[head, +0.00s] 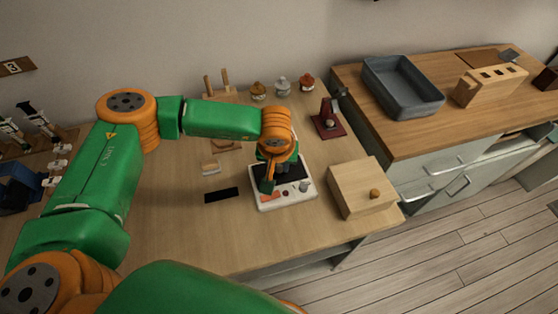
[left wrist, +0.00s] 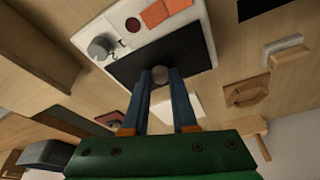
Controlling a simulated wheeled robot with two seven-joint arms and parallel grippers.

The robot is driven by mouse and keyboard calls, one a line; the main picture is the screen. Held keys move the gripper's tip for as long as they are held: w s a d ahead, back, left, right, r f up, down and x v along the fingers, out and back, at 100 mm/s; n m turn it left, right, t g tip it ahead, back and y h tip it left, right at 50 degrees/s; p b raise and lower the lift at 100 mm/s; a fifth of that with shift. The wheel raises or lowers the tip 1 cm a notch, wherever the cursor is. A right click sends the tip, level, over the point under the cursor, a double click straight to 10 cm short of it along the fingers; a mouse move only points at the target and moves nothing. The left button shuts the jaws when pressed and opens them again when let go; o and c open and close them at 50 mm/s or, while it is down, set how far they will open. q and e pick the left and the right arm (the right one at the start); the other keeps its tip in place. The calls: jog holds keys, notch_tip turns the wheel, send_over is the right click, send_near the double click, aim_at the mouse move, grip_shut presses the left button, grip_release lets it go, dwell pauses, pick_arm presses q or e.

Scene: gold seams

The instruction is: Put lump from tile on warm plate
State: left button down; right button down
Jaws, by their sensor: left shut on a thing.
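The warm plate is a white device (head: 262,205) with a dark heating surface, a grey knob, a dark red button and orange patches; it also shows in the left wrist view (left wrist: 205,22). My left gripper (head: 270,183) is over its dark surface, pointing down. In the left wrist view its blue fingers (left wrist: 160,76) are shut on a small greyish round lump (left wrist: 160,94). I cannot tell whether the lump touches the surface. A white flat piece, perhaps the tile (left wrist: 186,104), shows partly behind the fingers beyond the plate. My right gripper is not in view.
A wooden box with a knob (head: 347,190) stands right of the plate. A black strip (head: 222,195) and a small pale block (head: 210,168) lie to its left. A dark red stand (head: 327,122) and several small jars (head: 282,87) are behind. The front left tabletop is clear.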

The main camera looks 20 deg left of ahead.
pick_arm(q)
jog(key=shift+f, duration=0.1)
jog(key=shift+f+b, duration=0.1)
jog(key=shift+b, duration=0.2)
jog(key=c, duration=0.7)
grip_release()
jog(key=shift+r, duration=0.55)
jog(key=b+v, duration=0.1)
jog(key=v, duration=1)
jog(key=shift+r, duration=0.2)
jog(key=shift+s, duration=0.15)
